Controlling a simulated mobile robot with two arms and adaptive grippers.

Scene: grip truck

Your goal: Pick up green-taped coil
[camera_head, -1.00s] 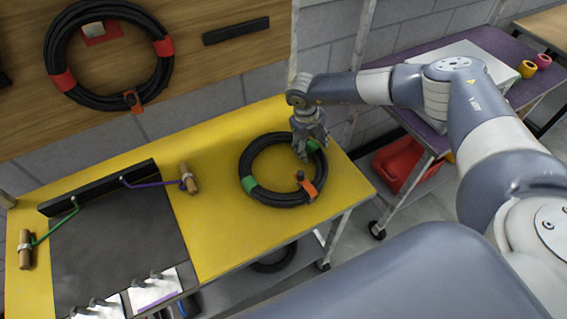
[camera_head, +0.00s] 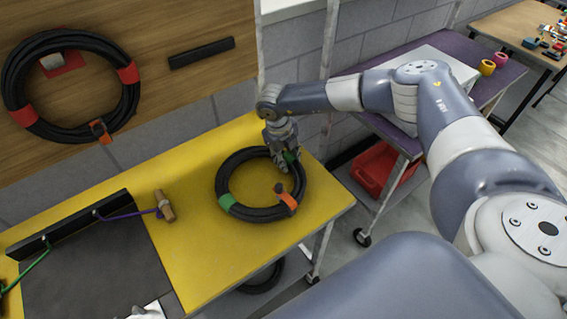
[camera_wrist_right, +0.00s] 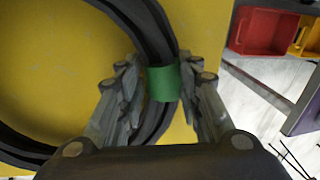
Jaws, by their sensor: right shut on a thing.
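The black coil (camera_head: 258,213) with green tape lies on the yellow tabletop (camera_head: 215,255). One green tape band (camera_head: 226,201) is on its left side and an orange clip (camera_head: 288,201) is at its lower right. My right gripper (camera_head: 287,162) reaches down over the coil's upper right edge. In the right wrist view my right gripper (camera_wrist_right: 161,95) has a finger on each side of the coil (camera_wrist_right: 150,25) at another green band (camera_wrist_right: 163,83), shut on it. I see no clear gap between coil and table. My left gripper is out of view.
A wooden board (camera_head: 155,75) with a red-taped coil (camera_head: 12,95) hangs behind the table. A purple cart (camera_head: 490,60) with a grey box and a red bin (camera_head: 378,168) stands to the right. A wooden-handled tool (camera_head: 165,206) lies left of the coil.

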